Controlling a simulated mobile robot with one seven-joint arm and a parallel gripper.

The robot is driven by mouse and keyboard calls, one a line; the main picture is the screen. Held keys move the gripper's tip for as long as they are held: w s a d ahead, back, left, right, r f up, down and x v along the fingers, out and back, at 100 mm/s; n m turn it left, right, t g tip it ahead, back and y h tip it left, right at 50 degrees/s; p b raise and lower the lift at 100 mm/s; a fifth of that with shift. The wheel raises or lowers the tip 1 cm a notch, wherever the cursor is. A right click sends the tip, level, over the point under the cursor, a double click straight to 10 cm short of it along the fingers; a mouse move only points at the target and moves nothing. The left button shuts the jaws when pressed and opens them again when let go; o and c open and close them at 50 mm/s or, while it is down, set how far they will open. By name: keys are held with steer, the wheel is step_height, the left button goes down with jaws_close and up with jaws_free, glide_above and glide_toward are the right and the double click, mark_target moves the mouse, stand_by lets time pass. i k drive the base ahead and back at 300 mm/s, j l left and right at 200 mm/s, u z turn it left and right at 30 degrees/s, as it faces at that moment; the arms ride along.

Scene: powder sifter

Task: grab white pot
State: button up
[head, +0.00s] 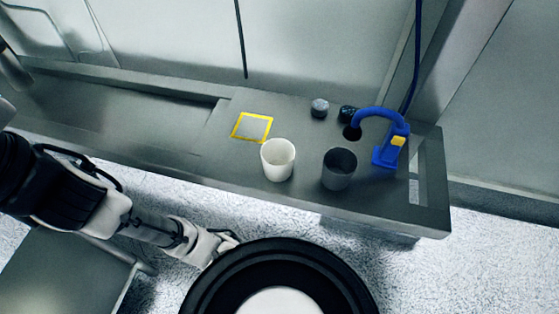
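The white pot (278,162) stands upright on the grey bench (170,148), near its front edge and right of the middle. It is open at the top and looks empty. My arm comes in from the left, below the bench. My gripper (232,240) is at its end, in front of the bench and lower left of the pot, apart from it. The fingers are small and partly hidden by the round black part in front, so I cannot tell whether they are open.
A dark grey pot (340,169) stands just right of the white pot. A blue device (391,148) with a curved hose and cable is further right. Dark knobs (320,107) sit behind. A yellow square outline (252,127) is left of the pots. The bench's left part is clear.

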mark_target(277, 155)
steer(key=l+u, duration=0.2)
steer(key=u, duration=0.45)
steer(key=k+l+u, duration=0.25)
steer(key=l, duration=0.15)
steer(key=k+l+u, duration=0.1)
steer(key=l+u, duration=0.2)
steer(key=l, duration=0.15)
steer(key=k+l, duration=0.2)
steer(key=l, duration=0.15)
steer(key=k+l, duration=0.2)
steer(key=l, duration=0.2)
steer(key=k+l+u, duration=0.1)
steer(key=k+l, duration=0.15)
steer(key=l, duration=0.1)
